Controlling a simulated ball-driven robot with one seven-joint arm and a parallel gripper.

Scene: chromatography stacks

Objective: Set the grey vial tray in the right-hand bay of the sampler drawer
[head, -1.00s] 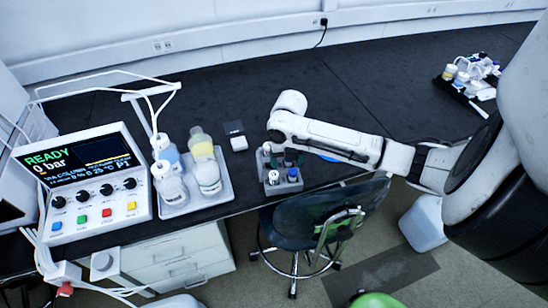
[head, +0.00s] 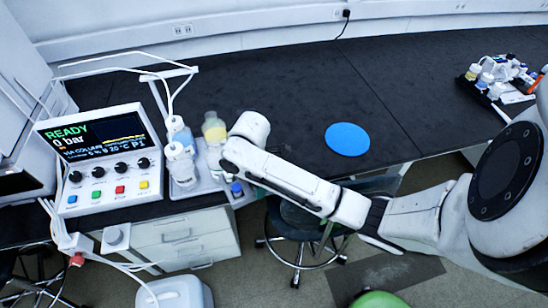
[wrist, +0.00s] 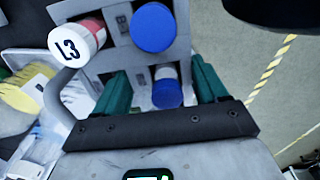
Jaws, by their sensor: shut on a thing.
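The grey vial tray (wrist: 100,66) is close in the wrist view. It holds a vial with a white cap marked 13 (wrist: 72,47) and two blue-capped vials (wrist: 153,27). My gripper (wrist: 160,78) has its green fingers on either side of the tray's near part and is shut on it. In the head view my arm covers most of the tray (head: 246,199); a blue cap shows at its edge beside the bench front. The gripper itself is hidden there. I cannot make out a sampler drawer with bays in either view.
A bottle tray (head: 207,185) with several bottles stands just left of my arm. The control unit (head: 98,160) reads READY, with tubing above it. A blue disc (head: 348,139) lies on open black bench. A chair (head: 300,222) stands below. A dark tray of small items (head: 490,88) is far right.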

